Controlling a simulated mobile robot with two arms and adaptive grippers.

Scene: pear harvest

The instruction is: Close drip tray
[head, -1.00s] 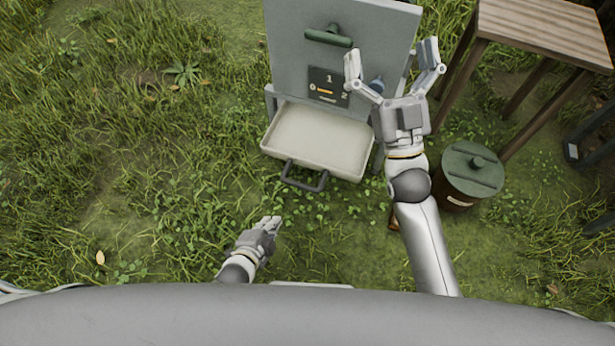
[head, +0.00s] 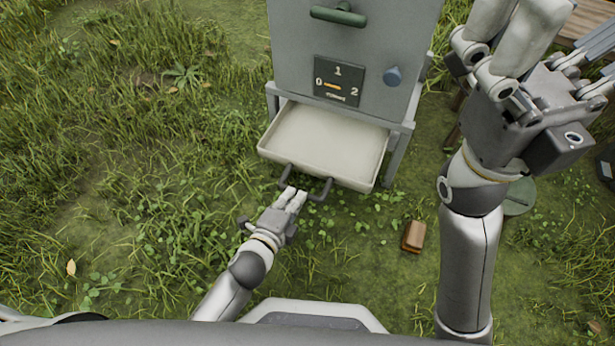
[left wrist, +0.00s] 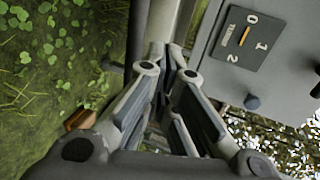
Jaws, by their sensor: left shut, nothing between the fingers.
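The drip tray (head: 325,142) is a pale shallow drawer, pulled out from under the grey machine (head: 350,50). Its dark handle (head: 322,192) hangs at the front edge. My left gripper (head: 294,193) is shut and empty, with its fingertips at the handle's left part; I cannot tell whether they touch it. In the left wrist view the fingers (left wrist: 170,65) are close together, near a pale upright strip that looks like the tray front (left wrist: 165,20). My right gripper (head: 572,30) is large at the upper right, its fingers spread, partly cut off by the frame.
A brown block (head: 413,236) lies on the grass. A green-lidded bin (head: 520,196) is mostly hidden behind my right arm. Grass left of the tray is clear.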

